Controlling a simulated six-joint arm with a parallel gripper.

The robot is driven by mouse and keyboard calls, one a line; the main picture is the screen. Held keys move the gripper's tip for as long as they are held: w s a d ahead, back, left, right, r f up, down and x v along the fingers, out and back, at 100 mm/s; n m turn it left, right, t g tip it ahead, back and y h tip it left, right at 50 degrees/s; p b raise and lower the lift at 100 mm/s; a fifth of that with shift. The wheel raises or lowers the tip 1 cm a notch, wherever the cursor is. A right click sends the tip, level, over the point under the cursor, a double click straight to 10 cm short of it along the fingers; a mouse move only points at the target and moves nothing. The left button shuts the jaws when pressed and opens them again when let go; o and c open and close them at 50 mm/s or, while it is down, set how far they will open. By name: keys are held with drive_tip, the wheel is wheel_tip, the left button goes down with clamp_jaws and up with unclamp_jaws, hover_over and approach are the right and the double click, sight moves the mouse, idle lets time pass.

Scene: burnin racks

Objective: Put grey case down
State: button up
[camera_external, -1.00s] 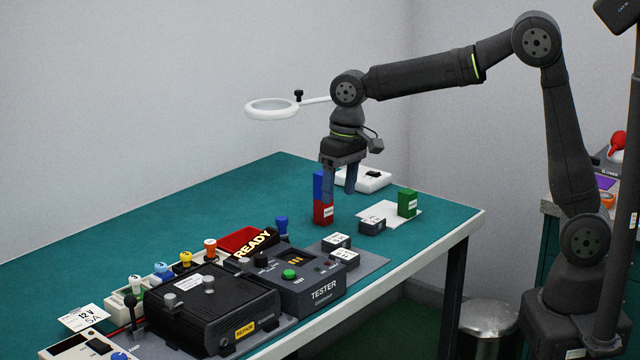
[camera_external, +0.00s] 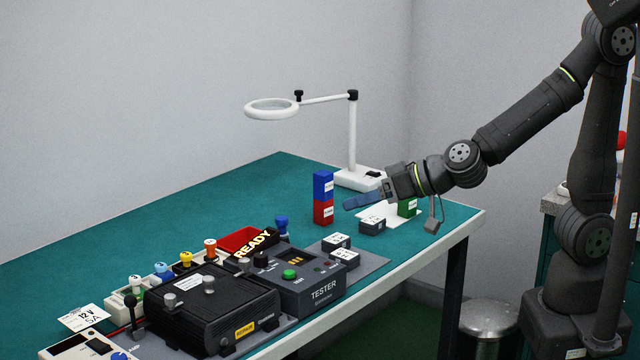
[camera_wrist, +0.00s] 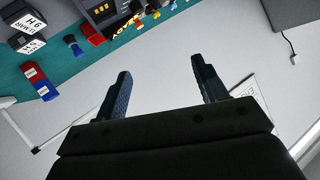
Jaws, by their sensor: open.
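A small dark grey case (camera_external: 372,225) with a pale label sits on the table at the left edge of a white sheet (camera_external: 402,217). Two more dark cases with white tops, one farther (camera_external: 336,241) and one nearer (camera_external: 345,257), sit on the grey plate beside the tester; they also show at the upper left in the wrist view (camera_wrist: 28,44). I cannot tell which one the task means. My gripper (camera_external: 362,201) is open, tilted nearly level above the grey case by the sheet, apart from it. In the wrist view, nothing is between my fingers (camera_wrist: 162,72).
A blue block (camera_external: 322,184) stands on a red block (camera_external: 323,212) just left of my fingers. A green block (camera_external: 407,206) is on the sheet below my wrist. A white magnifier lamp (camera_external: 353,140) stands behind. The tester (camera_external: 310,285) is in front; the table's left back is clear.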

drive_tip(key=w+d+f+m+t+h, duration=0.1)
drive_tip(key=w+d+f+t+h, duration=0.15)
drive_tip(key=d, duration=0.45)
drive_tip(key=w+d+f+m+t+h, duration=0.1)
drive_tip(key=w+d+t, duration=0.25)
drive_tip(key=d, duration=0.35)
approach(355, 262)
drive_tip(key=w+f, duration=0.1)
drive_tip(key=w+a, duration=0.1)
drive_tip(key=shift+w+a+f, duration=0.15)
drive_tip(key=shift+w+f, duration=0.1)
drive_tip(key=shift+f, duration=0.15)
drive_tip(key=shift+s+a+r+x, duration=0.1)
drive_tip(key=shift+a+x, duration=0.05)
drive_tip(key=shift+x, duration=0.75)
drive_tip(key=shift+s+a+r+x, duration=0.1)
drive_tip(key=shift+x, duration=0.8)
drive_tip(key=shift+s+a+x, duration=0.1)
drive_tip(key=shift+a+x, duration=0.05)
drive_tip(key=shift+x, duration=0.75)
drive_tip(key=shift+w, duration=0.1)
drive_tip(key=shift+y, duration=0.25)
drive_tip(key=c, duration=1.2)
